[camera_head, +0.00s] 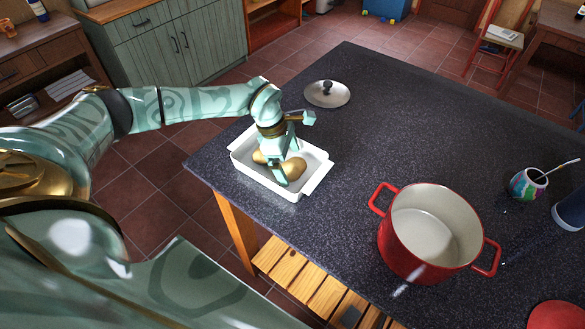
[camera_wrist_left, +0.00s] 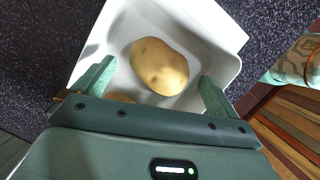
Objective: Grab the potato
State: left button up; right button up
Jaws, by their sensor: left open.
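A potato (camera_head: 294,168) lies in a white rectangular dish (camera_head: 318,163) near the left edge of the dark counter. In the left wrist view the first potato (camera_wrist_left: 159,66) lies in the dish (camera_wrist_left: 215,38), just beyond and between the open fingers of my left gripper (camera_wrist_left: 156,85). The fingers do not visibly close on it. The second potato (camera_wrist_left: 120,97) only peeks out above the gripper body in that view. My right gripper is not in view.
A red pot (camera_head: 425,232), open and empty, stands on the counter (camera_head: 400,120) to the right. A lid (camera_head: 327,94) lies behind the dish. A colourful cup (camera_head: 528,182) stands at the far right. The counter between dish and pot is clear.

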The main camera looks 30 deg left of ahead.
pick_arm(q)
jog(key=shift+x, duration=1.15)
jog(key=c, duration=1.1)
jog(key=shift+r, duration=0.15)
